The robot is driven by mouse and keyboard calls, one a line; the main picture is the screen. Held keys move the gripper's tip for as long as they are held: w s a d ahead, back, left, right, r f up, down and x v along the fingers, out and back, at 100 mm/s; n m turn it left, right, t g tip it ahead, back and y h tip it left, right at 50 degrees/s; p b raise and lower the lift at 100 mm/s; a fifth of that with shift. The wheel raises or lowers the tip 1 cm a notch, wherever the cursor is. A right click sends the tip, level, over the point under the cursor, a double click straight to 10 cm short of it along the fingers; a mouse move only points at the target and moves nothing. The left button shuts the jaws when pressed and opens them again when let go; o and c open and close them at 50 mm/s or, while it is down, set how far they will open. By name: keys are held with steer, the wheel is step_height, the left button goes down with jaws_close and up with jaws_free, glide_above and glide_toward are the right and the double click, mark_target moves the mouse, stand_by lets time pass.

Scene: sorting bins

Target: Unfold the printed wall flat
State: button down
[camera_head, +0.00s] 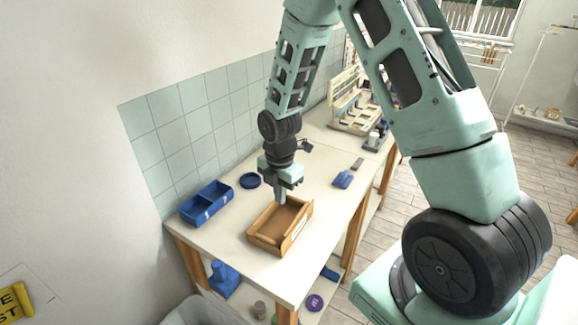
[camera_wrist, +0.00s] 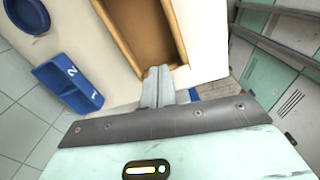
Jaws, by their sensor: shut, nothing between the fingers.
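A shallow brown box (camera_head: 268,243) stands on the white table, its walls upright in the head view. The wall on its right side (camera_head: 298,231) carries a pale printed mark, too small to read. My gripper (camera_head: 282,200) points down over the far part of the box, with its fingers together and nothing held. In the wrist view the closed fingers (camera_wrist: 157,78) reach to the near end of the box (camera_wrist: 179,32), overlapping its rim. I cannot tell whether they touch a wall. The fingers hide part of the box's near end in that view.
A blue two-compartment bin (camera_head: 206,216) and a round blue dish (camera_head: 250,181) lie left of the box. In the wrist view the bin (camera_wrist: 70,84) shows numbers. A small blue item (camera_head: 342,180) lies to the right. A cream rack (camera_head: 350,103) stands farther back. Tabletop (camera_head: 222,244) around the box is clear.

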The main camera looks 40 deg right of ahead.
mark_target(297, 225)
steer(key=d+f+n+b, duration=0.1)
steer(key=d+f+b, duration=0.2)
steer(key=f, duration=0.3)
steer(key=shift+w+d+f+b, duration=0.15)
steer(key=shift+d+f+b, duration=0.15)
steer(key=shift+b, duration=0.3)
steer(key=shift+f+b, duration=2.5)
steer(key=shift+f, duration=1.15)
steer(key=shift+r+p, duration=2.1)
steer(key=shift+r, duration=0.5)
steer(key=shift+f, duration=0.1)
